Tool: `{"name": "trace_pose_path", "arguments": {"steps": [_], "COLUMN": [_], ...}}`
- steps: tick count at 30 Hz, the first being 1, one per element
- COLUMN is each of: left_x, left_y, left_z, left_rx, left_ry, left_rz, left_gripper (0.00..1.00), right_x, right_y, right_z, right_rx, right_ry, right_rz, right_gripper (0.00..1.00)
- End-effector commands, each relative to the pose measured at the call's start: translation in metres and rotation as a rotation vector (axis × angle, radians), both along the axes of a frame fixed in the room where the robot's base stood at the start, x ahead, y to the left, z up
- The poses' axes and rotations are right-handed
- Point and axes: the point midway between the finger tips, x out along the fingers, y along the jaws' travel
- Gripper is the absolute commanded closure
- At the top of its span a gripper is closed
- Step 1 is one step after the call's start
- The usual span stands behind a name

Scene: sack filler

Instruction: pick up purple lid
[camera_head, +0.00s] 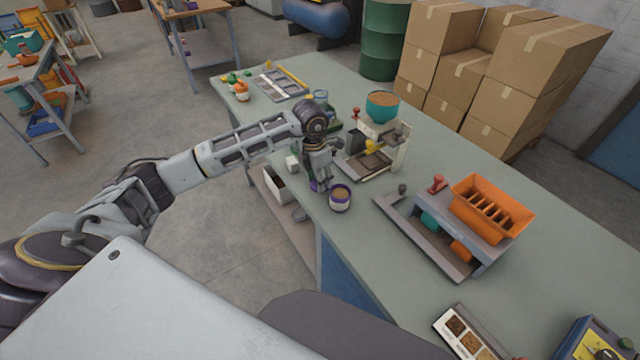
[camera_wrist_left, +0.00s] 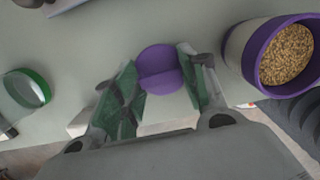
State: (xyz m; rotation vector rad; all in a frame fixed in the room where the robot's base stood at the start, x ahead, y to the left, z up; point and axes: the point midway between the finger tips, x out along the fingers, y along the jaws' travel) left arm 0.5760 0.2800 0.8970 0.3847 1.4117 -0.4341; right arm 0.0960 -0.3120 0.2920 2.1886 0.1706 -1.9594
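The purple lid (camera_wrist_left: 158,68) lies between the two fingertips of my left gripper (camera_wrist_left: 160,75) in the left wrist view. The fingers stand apart on either side of it, close to its edges; I cannot tell whether they touch it. In the head view my left gripper (camera_head: 318,178) points down at the near edge of the green table, and a bit of purple lid (camera_head: 315,186) shows under it. The rest is hidden by the gripper. My right gripper is not in view.
A purple-rimmed pot of grain (camera_head: 340,198) stands just right of the gripper, also close by in the wrist view (camera_wrist_left: 285,55). A green-rimmed clear cup (camera_wrist_left: 25,92) is at left. A scale-like machine (camera_head: 375,160) and an orange-hopper machine (camera_head: 465,225) stand farther right.

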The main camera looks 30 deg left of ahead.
Motion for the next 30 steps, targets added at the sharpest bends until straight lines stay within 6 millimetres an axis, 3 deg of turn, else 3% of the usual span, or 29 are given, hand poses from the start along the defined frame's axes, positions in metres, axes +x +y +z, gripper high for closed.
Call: {"name": "trace_pose_path", "arguments": {"steps": [17,30], "left_x": [-0.001,0.0], "left_y": [0.0,0.0], "left_z": [0.001,0.037], "left_rx": [0.001,0.001], "left_ry": [0.004,0.001], "left_rz": [0.0,0.0], "left_gripper": [0.73,0.73], "right_x": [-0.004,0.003], "right_y": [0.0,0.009], "right_z": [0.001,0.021], "right_rx": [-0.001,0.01], "right_ry": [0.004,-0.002], "right_rz": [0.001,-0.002], "right_gripper": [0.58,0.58]}}
